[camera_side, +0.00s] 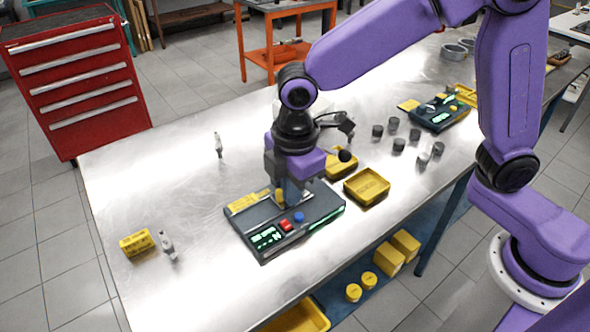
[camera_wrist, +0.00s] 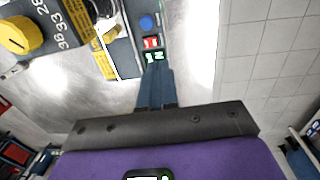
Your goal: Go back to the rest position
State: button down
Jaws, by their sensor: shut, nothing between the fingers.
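My gripper (camera_side: 291,196) is shut and empty, low over the dark device box (camera_side: 322,205) in the side view. The box has a red button (camera_side: 287,225), a blue button (camera_side: 299,217), a green lit display (camera_side: 266,238) and a yellow label strip. In the wrist view my gripper's fingers (camera_wrist: 157,72) are together, and their tips overlap the box's edge near the green display (camera_wrist: 155,57). The red button (camera_wrist: 152,43) and blue button (camera_wrist: 147,22) lie just beyond. Whether the fingers touch the box I cannot tell.
On the metal table, a yellow tray (camera_side: 367,200) stands right of the box, with several dark cylinders (camera_side: 399,145) behind it. A second device (camera_side: 440,114) is at the far right. A yellow block (camera_side: 137,242) stands at left. The left table surface is mostly clear.

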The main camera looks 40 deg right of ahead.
notch_tip(320, 180, up, 4)
jog(key=s+d+f+m, duration=0.2)
jog(key=s+d+m, duration=0.3)
jog(key=s+d, duration=1.3)
jog(key=d, duration=0.3)
jog(key=shift+s+d+g, duration=0.15)
jog(key=shift+s+g, duration=0.15)
jog(key=shift+s, duration=0.05)
dwell(1.7)
